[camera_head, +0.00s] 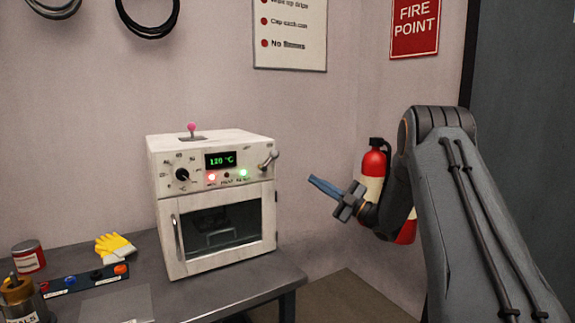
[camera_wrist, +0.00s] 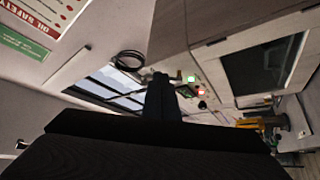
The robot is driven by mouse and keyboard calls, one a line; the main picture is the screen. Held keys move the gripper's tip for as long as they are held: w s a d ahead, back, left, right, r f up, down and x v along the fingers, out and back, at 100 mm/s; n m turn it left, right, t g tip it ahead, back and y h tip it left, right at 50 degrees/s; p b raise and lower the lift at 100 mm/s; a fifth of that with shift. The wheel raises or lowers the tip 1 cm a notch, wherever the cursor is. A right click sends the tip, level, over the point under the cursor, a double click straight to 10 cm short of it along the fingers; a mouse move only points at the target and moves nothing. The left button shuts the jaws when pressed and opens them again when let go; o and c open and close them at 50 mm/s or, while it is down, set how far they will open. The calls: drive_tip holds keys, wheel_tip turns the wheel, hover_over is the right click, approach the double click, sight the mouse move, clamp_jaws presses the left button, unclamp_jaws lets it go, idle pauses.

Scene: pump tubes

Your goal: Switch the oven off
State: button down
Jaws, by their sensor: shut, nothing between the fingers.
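The white oven (camera_head: 222,262) stands on the dark table, its door closed. Its display (camera_head: 220,159) shows a green temperature reading that looks like 120 °C. A red lamp (camera_head: 211,177) and a green lamp (camera_head: 243,173) are lit. A black knob (camera_head: 182,175) is at the panel's left, a metal toggle lever (camera_head: 268,160) points up and right at its right, and a pink-tipped lever (camera_head: 192,128) stands on top. My gripper (camera_head: 312,181) is shut and empty, to the right of the oven and apart from it. In the wrist view, the lit red lamp (camera_wrist: 201,92) shows beyond my fingers (camera_wrist: 160,82).
A fire extinguisher (camera_head: 373,170) stands behind my arm by the wall. Yellow gloves (camera_head: 115,247), a red can (camera_head: 28,257) and a strip with coloured buttons (camera_head: 90,280) lie left of the oven. The space between oven and gripper is clear.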

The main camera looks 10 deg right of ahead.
drive_tip(key=s+n+g+y, duration=0.1)
drive_tip(key=s+d+n+g+y, duration=0.1)
drive_tip(key=s+n+y, duration=0.1)
drive_tip(key=shift+f+g, duration=0.15)
drive_tip(key=shift+g, duration=0.15)
drive_tip(key=shift+w, duration=0.1)
drive_tip(key=p, duration=0.4)
approach(270, 160)
drive_tip(key=w+a+r, duration=0.2)
drive_tip(key=w+r, duration=0.1)
drive_tip(key=shift+w+r, duration=0.25)
drive_tip(key=shift+r, duration=0.05)
